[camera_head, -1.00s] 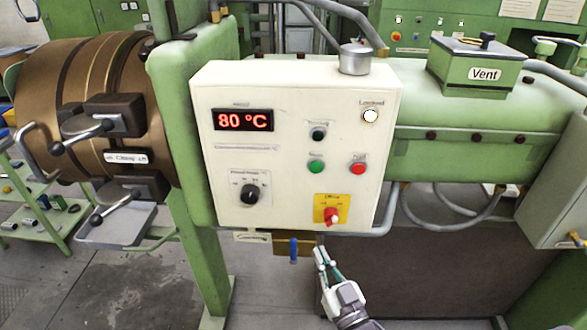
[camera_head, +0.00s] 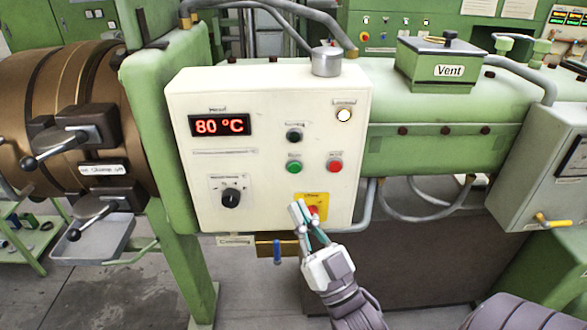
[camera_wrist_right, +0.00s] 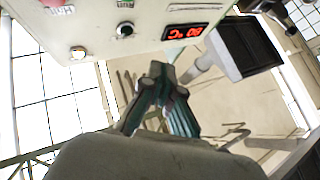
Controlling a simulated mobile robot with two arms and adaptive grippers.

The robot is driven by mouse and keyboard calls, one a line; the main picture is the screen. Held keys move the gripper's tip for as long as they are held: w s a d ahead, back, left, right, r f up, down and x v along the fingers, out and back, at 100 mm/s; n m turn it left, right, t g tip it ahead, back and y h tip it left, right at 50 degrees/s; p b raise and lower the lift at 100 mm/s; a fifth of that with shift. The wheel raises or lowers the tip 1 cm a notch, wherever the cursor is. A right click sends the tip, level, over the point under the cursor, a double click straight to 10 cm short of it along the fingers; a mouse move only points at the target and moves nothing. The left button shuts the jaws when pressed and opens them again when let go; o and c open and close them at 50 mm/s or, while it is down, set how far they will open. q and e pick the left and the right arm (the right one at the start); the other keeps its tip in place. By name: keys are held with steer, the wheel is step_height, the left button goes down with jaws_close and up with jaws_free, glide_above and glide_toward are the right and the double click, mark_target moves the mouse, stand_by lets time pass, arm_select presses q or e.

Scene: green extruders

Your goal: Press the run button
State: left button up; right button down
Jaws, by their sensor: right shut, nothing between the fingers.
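The cream control panel (camera_head: 262,165) carries a green button (camera_head: 294,167), a red button (camera_head: 335,166), a black button (camera_head: 294,136) and a lit white lamp (camera_head: 344,115). The small labels are too blurred to tell which one says run. My right gripper (camera_head: 298,208) is shut and empty, its fingertips overlapping the yellow plate (camera_head: 323,200) and partly hiding its red knob (camera_head: 315,212). I cannot tell whether it touches. The right wrist view shows the shut fingers (camera_wrist_right: 160,78) below the inverted panel (camera_wrist_right: 150,22). My left gripper is not in view.
A red display (camera_head: 219,124) reads 80 °C, above a black dial (camera_head: 231,198). A blue-handled valve (camera_head: 277,250) hangs below the panel. Grey pipe (camera_head: 363,205) runs along its right side. A grey box (camera_head: 540,165) stands at right.

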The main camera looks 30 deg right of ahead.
steer(key=shift+w+d, duration=0.75)
steer(key=shift+w, duration=0.5)
steer(key=shift+w+d, duration=0.8)
steer(key=shift+w, duration=0.4)
steer(key=shift+w+d, duration=0.75)
steer(key=shift+w, duration=0.5)
steer(key=shift+w, duration=0.1)
steer(key=shift+w+d, duration=0.2)
steer(key=shift+w, duration=0.1)
steer(key=shift+w+d, duration=0.2)
steer(key=shift+w, duration=0.1)
steer(key=shift+s+a, duration=0.45)
steer(key=shift+s, duration=0.25)
steer(key=shift+s+a+p, duration=0.15)
steer(key=shift+s+a, duration=0.3)
steer(key=shift+s, duration=0.25)
steer(key=shift+s+a+p, duration=0.15)
steer(key=shift+s+a, duration=0.25)
steer(key=shift+s, duration=0.35)
steer(key=shift+s+a+p, duration=0.15)
steer(key=shift+s+a, duration=0.3)
steer(key=shift+s, duration=0.25)
